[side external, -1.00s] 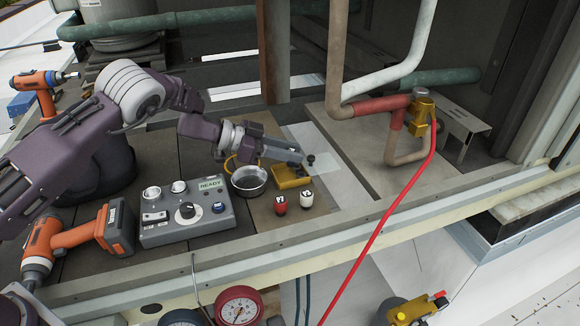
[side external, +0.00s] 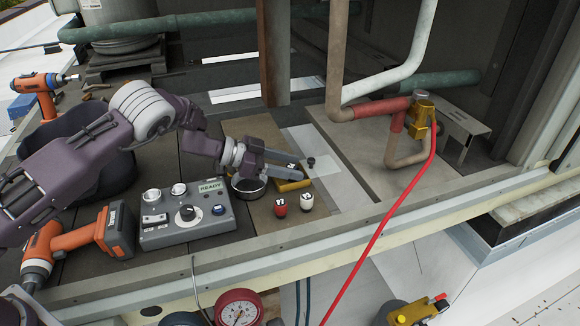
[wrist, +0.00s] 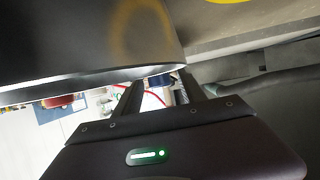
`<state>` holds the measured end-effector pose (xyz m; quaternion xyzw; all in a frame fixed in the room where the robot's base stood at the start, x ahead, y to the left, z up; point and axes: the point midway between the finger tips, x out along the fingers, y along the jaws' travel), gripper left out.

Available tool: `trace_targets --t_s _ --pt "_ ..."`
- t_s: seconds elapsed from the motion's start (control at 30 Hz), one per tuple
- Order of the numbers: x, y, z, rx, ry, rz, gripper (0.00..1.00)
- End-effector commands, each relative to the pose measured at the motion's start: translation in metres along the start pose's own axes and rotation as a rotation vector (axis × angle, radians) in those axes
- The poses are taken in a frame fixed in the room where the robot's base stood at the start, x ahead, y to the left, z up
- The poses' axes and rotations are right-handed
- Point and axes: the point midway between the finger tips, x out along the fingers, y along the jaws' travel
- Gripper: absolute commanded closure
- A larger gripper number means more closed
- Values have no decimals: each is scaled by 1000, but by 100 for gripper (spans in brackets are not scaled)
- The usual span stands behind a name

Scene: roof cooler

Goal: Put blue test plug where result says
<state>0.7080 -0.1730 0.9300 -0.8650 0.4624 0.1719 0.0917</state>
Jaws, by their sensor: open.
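A small blue round piece (side external: 219,210) sits on the front right of a grey control box (side external: 187,228); I cannot tell whether it is the test plug or a button. The box's display (side external: 211,186) reads READY. Two small labelled cylinders, one red (side external: 280,206) and one white (side external: 306,201), stand to the right. My gripper (side external: 301,169) is open, above a yellow tray (side external: 293,186) that its fingers partly cover. In the wrist view, the fingers (wrist: 160,84) are apart below a large dark curved surface (wrist: 75,45).
A metal bowl (side external: 247,193) is partly hidden under my gripper. A small dark knob-like piece (side external: 311,162) stands just beyond the fingertips. A red hose (side external: 392,205) crosses the right side from a yellow valve (side external: 422,120). The grey plate is mostly clear.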

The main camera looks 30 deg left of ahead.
Motion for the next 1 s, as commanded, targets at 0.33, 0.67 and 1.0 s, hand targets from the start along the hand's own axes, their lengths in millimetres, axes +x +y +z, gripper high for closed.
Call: trace_targets --t_s 0.33,0.67,1.0 --pt "-86 -2 0 -3 0 -5 52" --pt "-120 0 0 0 1 0 52" --pt "-164 -62 -95 58 40 -398 52"
